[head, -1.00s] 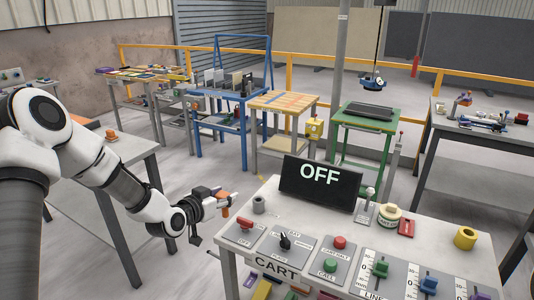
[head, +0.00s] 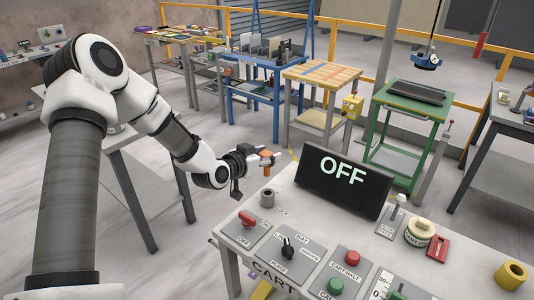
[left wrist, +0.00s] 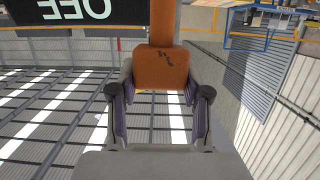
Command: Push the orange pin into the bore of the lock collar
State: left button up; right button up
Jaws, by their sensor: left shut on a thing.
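The orange pin (head: 266,171) is held in my left gripper (head: 264,160), its orange lower part showing below the fingers. In the left wrist view the orange pin (left wrist: 161,68) fills the space between the two fingers of my left gripper (left wrist: 160,95). My right gripper is not in view.
The grey control table (head: 300,205) carries a black OFF display (head: 342,180) right of the collar. A red-handled switch (head: 247,220) and a black knob (head: 288,245) sit in front. A yellow ring (head: 511,274) and a cream-coloured roll (head: 420,232) stand farther right.

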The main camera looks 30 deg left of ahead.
aim_at(265, 169)
pick_arm(q)
jog(key=f+b, duration=0.3)
jog(key=f, duration=0.1)
jog(key=shift+w+f, duration=0.1)
jog(key=shift+w, duration=0.1)
jog(key=shift+s+f+b, duration=0.1)
jog(key=shift+f+b, duration=0.25)
jog(key=shift+f, duration=0.35)
jog(key=shift+w+f+b, duration=0.25)
jog(key=shift+b, duration=0.05)
jog(key=shift+r, duration=0.1)
jog(key=shift+s+r, duration=0.1)
jog(key=shift+s, duration=0.05)
jog(key=shift+f+b, duration=0.85)
jog(key=shift+f, duration=0.45)
jog(key=shift+r, duration=0.15)
